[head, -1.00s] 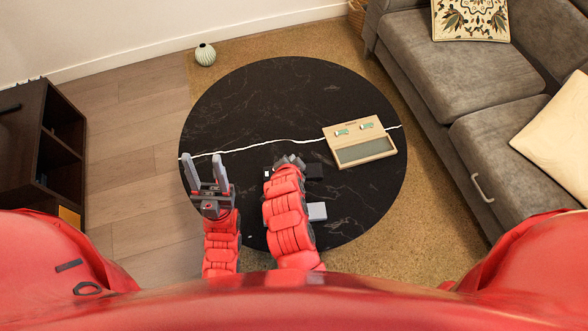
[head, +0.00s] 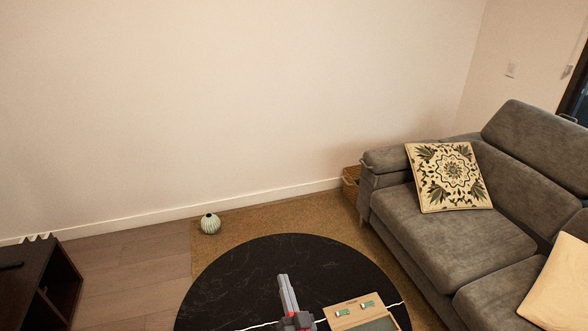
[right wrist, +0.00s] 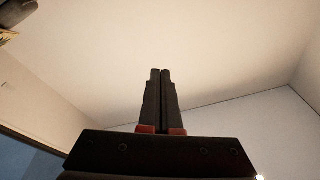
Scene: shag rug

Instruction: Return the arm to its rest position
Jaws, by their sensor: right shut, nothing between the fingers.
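My right gripper (head: 284,283) shows at the bottom of the head view, pointing up in front of the round black table (head: 240,282). Its fingers are together with nothing between them. In the right wrist view the two dark fingers of my right gripper (right wrist: 161,72) lie side by side, shut, against the wall and ceiling. My left gripper is outside both current views.
A tan wooden case (head: 352,307) with small green-marked items lies on the table, left of the grey sofa (head: 440,230). A striped vase (head: 210,224) stands on the rug. A dark cabinet (head: 38,280) is at left, a wicker basket (head: 350,183) by the sofa.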

